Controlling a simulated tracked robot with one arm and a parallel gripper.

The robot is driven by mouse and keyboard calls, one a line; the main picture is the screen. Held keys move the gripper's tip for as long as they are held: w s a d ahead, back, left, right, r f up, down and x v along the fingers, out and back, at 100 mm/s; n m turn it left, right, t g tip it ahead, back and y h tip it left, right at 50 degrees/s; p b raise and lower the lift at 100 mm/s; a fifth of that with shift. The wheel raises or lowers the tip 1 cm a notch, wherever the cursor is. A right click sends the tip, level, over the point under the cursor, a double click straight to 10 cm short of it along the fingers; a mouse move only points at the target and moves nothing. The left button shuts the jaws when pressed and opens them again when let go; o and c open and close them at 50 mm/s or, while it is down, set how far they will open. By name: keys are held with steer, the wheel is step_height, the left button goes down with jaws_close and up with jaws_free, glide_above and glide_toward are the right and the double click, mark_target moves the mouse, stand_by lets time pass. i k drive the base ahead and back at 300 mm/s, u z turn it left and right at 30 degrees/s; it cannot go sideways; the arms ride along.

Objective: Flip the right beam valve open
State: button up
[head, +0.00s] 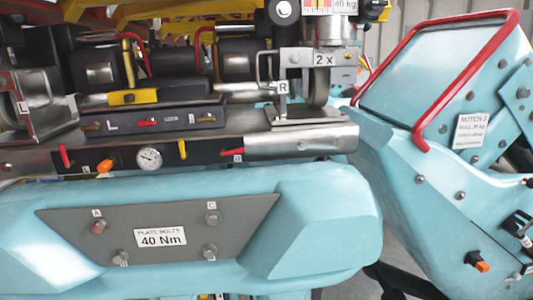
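A metal beam (300,140) runs across the middle of the head view. A short red lever (231,152) lies nearly level near the R label at the right of its front face and looks like the right beam valve. Its exact setting is too small to read. A red lever (64,156) near the L label at the left stands closer to upright. A round gauge (148,158), an orange knob (105,166) and a small yellow lever (182,150) sit between them. My gripper is not in view.
Below, a teal housing bears a grey plate (65,228) with several bolts and a 40 Nm label (160,238). At right, a teal seat (415,95) has a red bar (440,40). An orange switch (476,261) is below.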

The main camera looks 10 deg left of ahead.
mark_target(223, 152)
steer(key=z, duration=0.05)
steer(key=i, duration=1)
steer(key=u, duration=0.05)
